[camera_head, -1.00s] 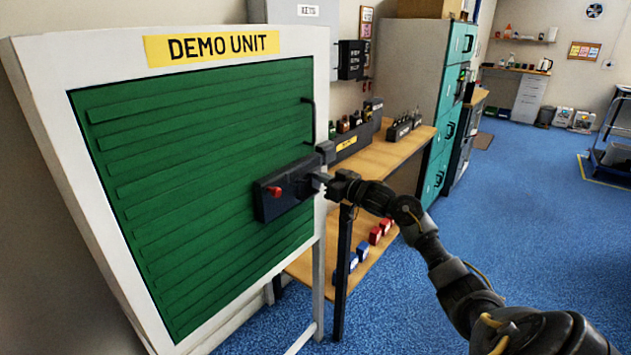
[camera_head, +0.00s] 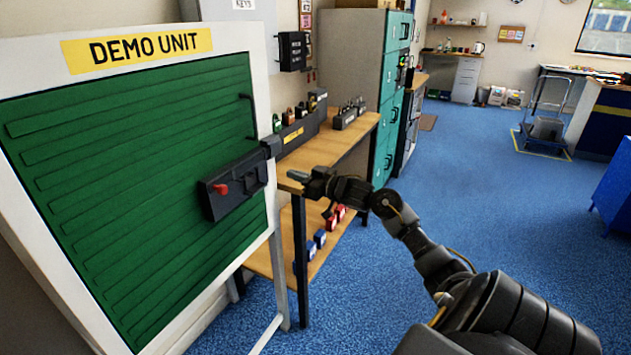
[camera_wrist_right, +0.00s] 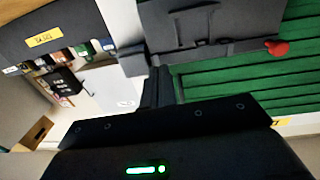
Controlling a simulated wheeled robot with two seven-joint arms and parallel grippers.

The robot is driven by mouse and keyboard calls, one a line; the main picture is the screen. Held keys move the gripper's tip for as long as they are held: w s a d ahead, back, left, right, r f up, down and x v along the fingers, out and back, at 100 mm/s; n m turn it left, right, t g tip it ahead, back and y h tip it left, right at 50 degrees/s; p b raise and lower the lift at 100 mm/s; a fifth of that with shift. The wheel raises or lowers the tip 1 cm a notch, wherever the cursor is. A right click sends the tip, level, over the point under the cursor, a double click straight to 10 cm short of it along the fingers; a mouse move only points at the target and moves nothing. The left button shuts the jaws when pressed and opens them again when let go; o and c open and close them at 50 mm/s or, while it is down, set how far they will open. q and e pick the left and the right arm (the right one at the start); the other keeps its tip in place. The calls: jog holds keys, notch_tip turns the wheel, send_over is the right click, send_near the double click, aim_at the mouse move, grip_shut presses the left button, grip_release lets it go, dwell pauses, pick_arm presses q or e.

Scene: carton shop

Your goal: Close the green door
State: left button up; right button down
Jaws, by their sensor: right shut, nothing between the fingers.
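The green door (camera_head: 130,170), slatted, sits in a white frame under a yellow DEMO UNIT sign (camera_head: 138,50). It looks flush with the frame, with no clear gap. It carries a black handle (camera_head: 248,115) and a dark lock box (camera_head: 235,184) with a red knob (camera_head: 221,189). A small dark block (camera_head: 271,147) is at the frame's right edge. My right gripper (camera_head: 296,176) is shut and empty, right of the lock box and apart from it. In the right wrist view the fingers (camera_wrist_right: 158,86) are below the lock box (camera_wrist_right: 210,30). My left gripper is not in view.
A wooden bench (camera_head: 340,150) with padlocks and a lower shelf stands right behind the frame, close to my right gripper. Teal lockers (camera_head: 392,100) stand beyond it. The blue floor (camera_head: 480,200) to the right is open.

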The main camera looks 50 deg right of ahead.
jog(key=s, duration=0.4)
jog(key=shift+s+d+f+b, duration=0.1)
jog(key=shift+d+f+b, duration=0.15)
jog(key=shift+d+b, duration=0.1)
